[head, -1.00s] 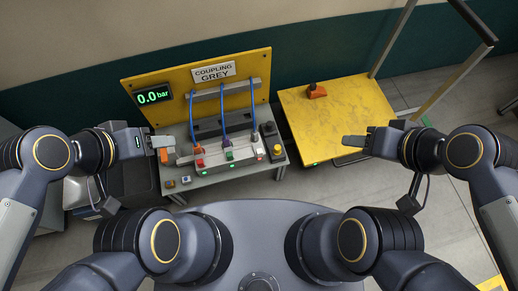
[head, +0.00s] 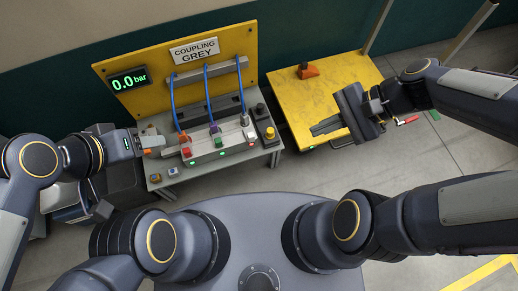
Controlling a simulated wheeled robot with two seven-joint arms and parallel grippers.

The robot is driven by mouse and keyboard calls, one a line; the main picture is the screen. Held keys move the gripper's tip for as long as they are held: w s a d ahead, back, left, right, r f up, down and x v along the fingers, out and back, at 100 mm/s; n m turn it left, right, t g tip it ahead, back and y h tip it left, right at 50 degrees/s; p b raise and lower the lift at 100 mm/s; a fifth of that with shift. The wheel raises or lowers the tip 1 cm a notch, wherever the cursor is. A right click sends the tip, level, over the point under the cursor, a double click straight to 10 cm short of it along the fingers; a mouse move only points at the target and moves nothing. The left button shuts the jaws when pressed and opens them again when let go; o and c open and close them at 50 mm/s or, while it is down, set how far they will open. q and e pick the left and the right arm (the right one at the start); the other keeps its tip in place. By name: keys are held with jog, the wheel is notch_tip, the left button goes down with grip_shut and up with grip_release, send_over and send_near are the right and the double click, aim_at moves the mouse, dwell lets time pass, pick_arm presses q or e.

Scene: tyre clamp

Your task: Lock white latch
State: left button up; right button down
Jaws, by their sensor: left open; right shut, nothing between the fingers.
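The white latch (head: 251,138) is the small pale piece at the right end of the grey coupling block on the bench. A green latch (head: 219,142) and a red latch (head: 187,152) sit left of it on the same block. Whether the white latch is locked is too small to tell. My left gripper (head: 154,146) is open at the block's left end; its fingertips are hard to make out. My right gripper (head: 326,127) is shut and empty, right of the bench and over the yellow table's front part, pointing left, apart from the latch.
Blue hoses (head: 213,95) run down to the block from a bar on the yellow panel (head: 164,97). A yellow button (head: 269,133) stands right of the white latch. An orange object (head: 306,70) lies on the yellow table (head: 290,96). A display (head: 128,78) reads 0.0 bar.

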aim_at(250, 140)
pick_arm(q)
notch_tip(250, 140, down, 21)
jog(key=b, duration=1.9)
pick_arm(e)
jog(key=w+f+m+t+y, duration=0.2)
jog(key=f+m, duration=0.8)
jog(key=f, duration=0.5)
jog(key=w+a+f+m+t+y, duration=0.1)
jog(key=w+f+m+t+y, duration=0.1)
jog(key=f+m, duration=0.8)
jog(key=w+a+f+m+t+y, duration=0.1)
jog(key=w+f+m+t, duration=0.3)
jog(key=f+m, duration=0.6)
notch_tip(250, 140, down, 10)
jog(key=shift+w+a+m+t+y, duration=0.25)
jog(key=shift+m+t+y, duration=0.15)
jog(key=shift+y, duration=0.3)
pick_arm(q)
jog(key=shift+r, duration=0.1)
